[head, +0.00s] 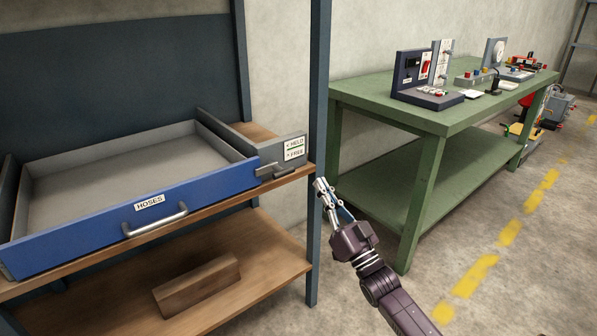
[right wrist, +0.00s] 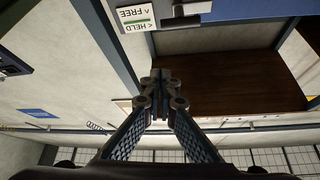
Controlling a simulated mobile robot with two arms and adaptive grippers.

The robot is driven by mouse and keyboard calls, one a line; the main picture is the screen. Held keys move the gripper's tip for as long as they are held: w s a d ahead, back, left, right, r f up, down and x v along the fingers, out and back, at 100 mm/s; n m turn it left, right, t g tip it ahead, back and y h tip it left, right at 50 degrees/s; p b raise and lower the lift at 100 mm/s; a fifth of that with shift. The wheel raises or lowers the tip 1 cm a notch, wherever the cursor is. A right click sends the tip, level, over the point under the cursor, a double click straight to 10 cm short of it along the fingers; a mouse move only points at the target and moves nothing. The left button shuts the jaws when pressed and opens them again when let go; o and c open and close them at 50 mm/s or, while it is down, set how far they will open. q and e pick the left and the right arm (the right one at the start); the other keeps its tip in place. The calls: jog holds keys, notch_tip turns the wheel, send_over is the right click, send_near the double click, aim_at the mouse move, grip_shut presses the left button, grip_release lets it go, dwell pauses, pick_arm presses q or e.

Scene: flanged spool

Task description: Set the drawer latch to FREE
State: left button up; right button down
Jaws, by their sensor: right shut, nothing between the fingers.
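The drawer latch (head: 268,171) is a small grey lever at the right end of the blue drawer front (head: 120,218). It lies roughly level and points left, toward the drawer, in line with the HELD arrow. The label (head: 295,149) beside it reads HELD with a left arrow and FREE with an up arrow. In the right wrist view the label (right wrist: 134,18) appears upside down beside the dark lever (right wrist: 180,20). My right gripper (head: 321,187) is shut and empty, to the right of the latch and apart from it. My left gripper is out of view.
The drawer has a HOSES tag and a metal handle (head: 155,221). A blue post (head: 318,120) stands between the latch and a green workbench (head: 440,105) with devices on it. A wooden block (head: 197,287) lies on the lower shelf. Floor right of my arm is clear.

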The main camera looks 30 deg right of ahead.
aim_at(274, 169)
jog(key=x, duration=1)
pick_arm(q)
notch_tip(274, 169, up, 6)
jog(key=b, duration=0.1)
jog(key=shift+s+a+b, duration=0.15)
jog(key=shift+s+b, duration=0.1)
jog(key=shift+b, duration=0.1)
pick_arm(e)
jog(key=shift+w+a+f, duration=0.15)
jog(key=shift+f, duration=0.55)
jog(key=shift+w+a+f, duration=0.1)
jog(key=shift+w+f, duration=0.05)
jog(key=shift+f, duration=0.5)
jog(key=shift+w+a+f, duration=0.15)
jog(key=shift+f, duration=0.55)
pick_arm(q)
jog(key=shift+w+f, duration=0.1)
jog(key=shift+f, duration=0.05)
pick_arm(e)
jog(key=shift+m, duration=0.3)
